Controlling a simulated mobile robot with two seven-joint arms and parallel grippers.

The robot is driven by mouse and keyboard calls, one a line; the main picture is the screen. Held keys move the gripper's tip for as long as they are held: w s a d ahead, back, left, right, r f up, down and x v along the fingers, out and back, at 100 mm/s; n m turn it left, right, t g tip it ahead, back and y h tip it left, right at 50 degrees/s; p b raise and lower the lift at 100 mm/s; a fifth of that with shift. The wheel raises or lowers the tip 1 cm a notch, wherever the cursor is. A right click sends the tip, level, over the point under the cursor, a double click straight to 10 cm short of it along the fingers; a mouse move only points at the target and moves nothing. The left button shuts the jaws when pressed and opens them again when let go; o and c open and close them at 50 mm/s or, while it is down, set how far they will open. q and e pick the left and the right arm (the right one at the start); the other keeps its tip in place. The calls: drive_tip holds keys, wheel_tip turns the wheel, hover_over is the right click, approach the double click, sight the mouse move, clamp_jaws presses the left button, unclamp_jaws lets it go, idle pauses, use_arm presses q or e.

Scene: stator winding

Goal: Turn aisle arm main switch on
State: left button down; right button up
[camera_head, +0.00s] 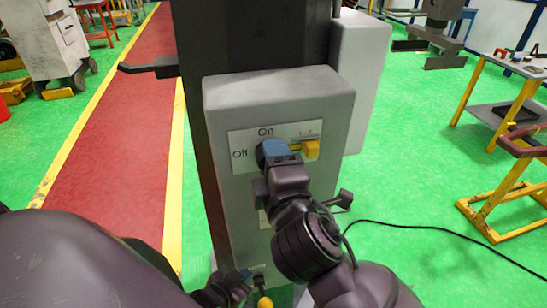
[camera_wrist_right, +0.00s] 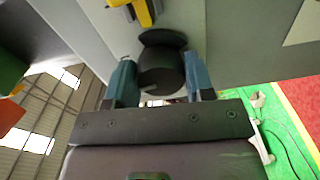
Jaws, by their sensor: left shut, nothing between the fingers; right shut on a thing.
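The main switch is a round black knob (camera_wrist_right: 163,68) on the front of a grey control box (camera_head: 240,98). A white plate (camera_head: 242,138) around it reads "On" above and "Off" to the left. My right gripper (camera_head: 275,152) is shut on the knob, with a blue finger on each side of it in the right wrist view. In the head view the gripper hides most of the knob, so I cannot tell where it points. My left gripper (camera_head: 244,280) is shut and empty, low in front of the box.
A yellow part (camera_head: 311,149) sticks out just right of the knob. Another yellow part (camera_head: 265,302) is low by my left gripper. A small dark lever (camera_head: 345,198) is at the box's right side. A black cable (camera_head: 440,232) crosses the green floor.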

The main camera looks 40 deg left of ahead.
drive_tip(key=shift+m, duration=0.6)
drive_tip(key=o, duration=0.9)
drive_tip(key=v, duration=1)
drive_tip(key=shift+s+d+b, duration=0.2)
drive_tip(key=shift+d+b, duration=0.1)
drive_tip(key=shift+b, duration=0.1)
drive_tip(key=shift+m, duration=0.3)
